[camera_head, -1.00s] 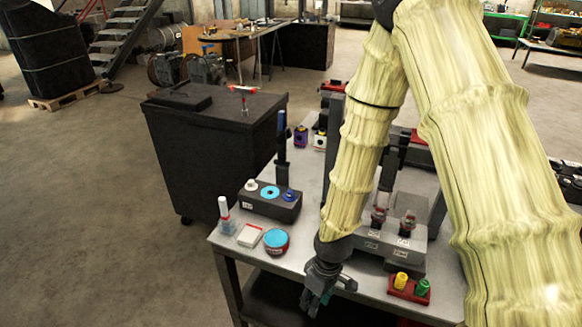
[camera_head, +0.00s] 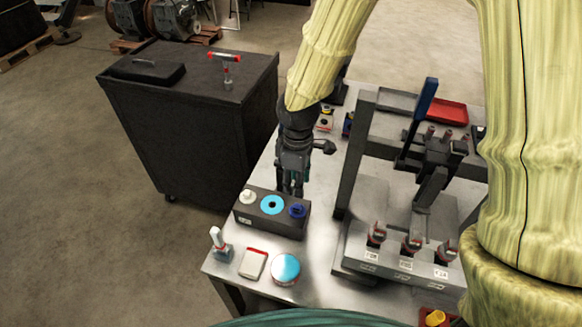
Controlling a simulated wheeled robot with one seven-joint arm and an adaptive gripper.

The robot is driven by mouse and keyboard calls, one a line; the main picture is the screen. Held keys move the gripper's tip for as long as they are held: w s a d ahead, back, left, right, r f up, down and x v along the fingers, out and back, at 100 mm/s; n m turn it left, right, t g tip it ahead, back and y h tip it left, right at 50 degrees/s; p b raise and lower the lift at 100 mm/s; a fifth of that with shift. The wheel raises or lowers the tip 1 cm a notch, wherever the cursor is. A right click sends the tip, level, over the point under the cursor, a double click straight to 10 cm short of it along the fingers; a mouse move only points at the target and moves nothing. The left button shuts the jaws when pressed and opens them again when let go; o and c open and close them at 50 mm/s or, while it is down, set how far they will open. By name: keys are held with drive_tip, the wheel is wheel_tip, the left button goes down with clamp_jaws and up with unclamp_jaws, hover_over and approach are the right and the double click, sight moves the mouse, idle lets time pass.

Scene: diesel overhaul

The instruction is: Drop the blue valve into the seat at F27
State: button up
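A dark block (camera_head: 262,224) on the metal table carries a white part, a cyan ring (camera_head: 272,205) and a dark blue round part (camera_head: 297,211). The blue part sits at the block's right end; I cannot tell if it is the blue valve. My gripper (camera_head: 290,191) points down just behind the block, and its fingertips are partly hidden. I cannot tell whether it is open or holds anything. A grey fixture (camera_head: 350,262) on the right has several small dark and red parts above labels. The labels are too small to read, so I cannot pick out F27.
A blue-handled lever (camera_head: 421,106) rises from the fixture's frame. A white bottle (camera_head: 218,242), a red-and-white box (camera_head: 253,264) and a cyan-topped tin (camera_head: 286,268) stand at the table's front left. A black cabinet (camera_head: 195,120) stands left of the table.

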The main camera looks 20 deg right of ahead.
sight(298, 206)
drive_tip(key=f+b, duration=0.4)
drive_tip(key=f, duration=0.1)
drive_tip(key=shift+s, duration=0.2)
drive_tip(key=shift+s+f+b, duration=0.4)
drive_tip(key=shift+f+b, duration=0.1)
drive_tip(key=shift+b, duration=0.15)
drive_tip(key=shift+s+d+f, duration=0.1)
drive_tip(key=shift+s, duration=0.15)
drive_tip(key=shift+w+f, duration=0.2)
drive_tip(key=shift+f, duration=0.4)
drive_tip(key=shift+w+f, duration=0.2)
drive_tip(key=shift+f, duration=0.4)
drive_tip(key=shift+s+r, duration=0.1)
drive_tip(key=shift+s, duration=0.15)
drive_tip(key=shift+w, duration=0.1)
drive_tip(key=shift+c, duration=1.2)
clamp_jaws()
